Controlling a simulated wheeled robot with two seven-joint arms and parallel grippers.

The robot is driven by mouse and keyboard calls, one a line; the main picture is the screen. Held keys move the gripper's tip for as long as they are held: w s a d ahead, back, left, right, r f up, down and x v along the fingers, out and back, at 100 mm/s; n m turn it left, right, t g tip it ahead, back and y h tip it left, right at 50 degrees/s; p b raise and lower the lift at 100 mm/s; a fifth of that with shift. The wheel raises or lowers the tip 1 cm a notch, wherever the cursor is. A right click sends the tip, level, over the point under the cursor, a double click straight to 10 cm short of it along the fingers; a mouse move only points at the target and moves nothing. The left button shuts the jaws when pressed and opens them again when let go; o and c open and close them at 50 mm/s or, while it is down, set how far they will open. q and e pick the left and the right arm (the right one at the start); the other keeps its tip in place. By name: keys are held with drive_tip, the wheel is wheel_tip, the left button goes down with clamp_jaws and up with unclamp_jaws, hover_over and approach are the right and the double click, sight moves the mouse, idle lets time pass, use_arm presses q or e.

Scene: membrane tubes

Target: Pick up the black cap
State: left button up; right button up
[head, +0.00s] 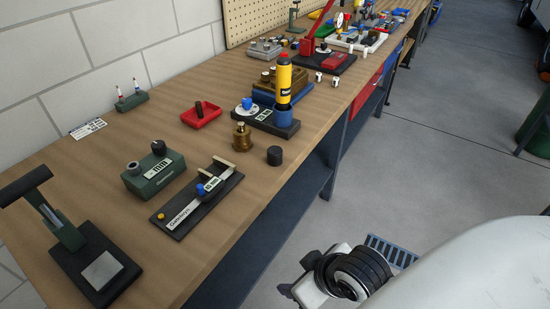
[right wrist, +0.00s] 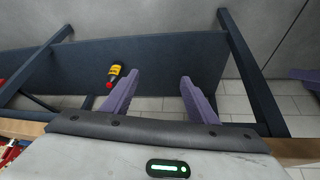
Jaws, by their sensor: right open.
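A short black cylinder that looks like the black cap (head: 274,155) stands on the wooden bench near its front edge, to the right of a brass weight-like piece (head: 242,137). Other black knob-like pieces sit on a green block (head: 154,175) and in a red tray (head: 201,115). My right arm is at the lower right of the head view, off the bench and well apart from the cap. In the right wrist view my right gripper (right wrist: 159,76) has its two purple fingers spread with nothing between them. The cap is not seen there. My left gripper is out of view.
A dark base with a labelled slide (head: 198,203) lies left of the cap. A yellow bottle (head: 284,80) stands behind it in a blue holder. The bench (head: 245,215) is bare in front of the cap. A dark shelf (right wrist: 180,65) shows in the wrist view.

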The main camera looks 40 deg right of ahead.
drive_tip(key=w+d+r+m+t, duration=0.1)
drive_tip(key=w+d+r+t, duration=0.4)
drive_tip(key=w, duration=0.5)
drive_tip(key=m+t+h, duration=0.2)
drive_tip(key=t, duration=0.1)
approach(279, 156)
drive_tip(key=w, duration=0.2)
drive_tip(key=x, duration=0.4)
drive_tip(key=shift+d+f, duration=0.25)
drive_tip(key=shift+p+x, duration=0.3)
drive_tip(key=shift+x, duration=2.8)
drive_tip(key=shift+a+f, duration=0.1)
drive_tip(key=shift+a, duration=0.05)
drive_tip(key=shift+s, duration=0.1)
drive_tip(key=c, duration=1.1)
